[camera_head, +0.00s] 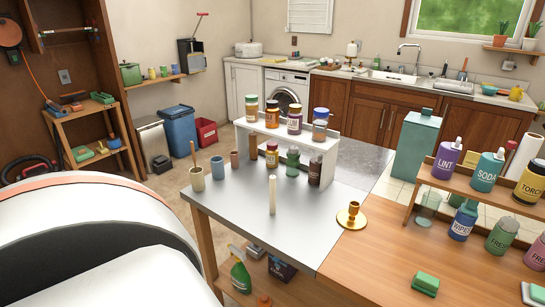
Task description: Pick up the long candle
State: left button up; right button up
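The long candle (272,196) is a slim cream stick standing upright on the grey metal part of the table (232,213), near its middle. Nothing touches it. A brass candle holder (351,217) stands to its right, where the metal top meets the wooden top. Neither of my grippers is in view. Large white rounded parts fill the lower left of the picture; I cannot tell whether they are mine.
Behind the candle, a small white shelf (283,139) carries several jars. A cup with a stick (197,178) and a blue cup (217,168) stand to the left. A wooden rack (485,193) of bottles and a green sponge (426,283) are at right. The metal front is clear.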

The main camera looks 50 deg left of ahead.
aim_at(271, 178)
jog(key=u, duration=0.5)
jog(key=j+u, duration=0.15)
jog(key=u, duration=0.35)
jog(key=j+u, duration=0.1)
jog(key=u, duration=0.35)
jog(key=k+j, duration=0.05)
